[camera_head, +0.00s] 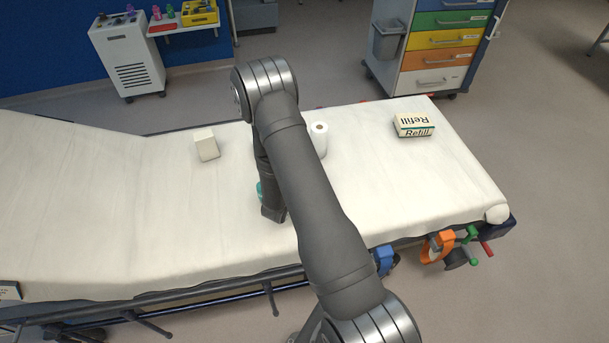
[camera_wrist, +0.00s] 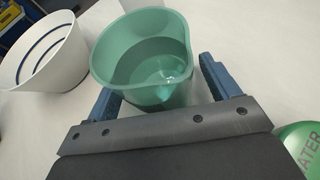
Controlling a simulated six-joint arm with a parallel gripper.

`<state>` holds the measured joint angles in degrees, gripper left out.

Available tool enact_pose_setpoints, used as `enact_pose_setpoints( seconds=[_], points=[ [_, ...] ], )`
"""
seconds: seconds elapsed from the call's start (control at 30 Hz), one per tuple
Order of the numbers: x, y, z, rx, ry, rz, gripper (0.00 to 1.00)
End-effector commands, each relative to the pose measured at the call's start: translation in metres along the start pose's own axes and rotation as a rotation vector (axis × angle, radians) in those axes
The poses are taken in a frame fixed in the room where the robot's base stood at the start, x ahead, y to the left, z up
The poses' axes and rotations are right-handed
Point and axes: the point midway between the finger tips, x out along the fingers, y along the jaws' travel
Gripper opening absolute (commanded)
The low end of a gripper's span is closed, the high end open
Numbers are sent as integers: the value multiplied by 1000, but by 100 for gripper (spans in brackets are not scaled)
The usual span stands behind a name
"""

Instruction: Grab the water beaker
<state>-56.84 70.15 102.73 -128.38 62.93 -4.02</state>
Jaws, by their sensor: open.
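A green beaker (camera_wrist: 128,40) with a pouring lip and what looks like clear liquid inside stands upright in the wrist view. My gripper (camera_wrist: 160,80) is open, with one blue finger on each side of the beaker's near part. I cannot tell whether either finger touches it. In the head view my arm hides most of this spot; only a sliver of something teal (camera_head: 260,190) shows beside my wrist.
A white cup with blue bands (camera_wrist: 68,65) is left of the beaker; a green rounded item lettered "ATER" (camera_wrist: 292,138) is at right.

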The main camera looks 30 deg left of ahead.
Motion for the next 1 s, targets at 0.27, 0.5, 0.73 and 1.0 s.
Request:
enact_pose_setpoints(
  seconds=[0.27,0.5,0.73,1.0],
  points=[
    [4,0,0,0,0,0,81],
    [4,0,0,0,0,0,36],
    [4,0,0,0,0,0,29],
    [3,1,4,1,-1,1,29]
  ],
)
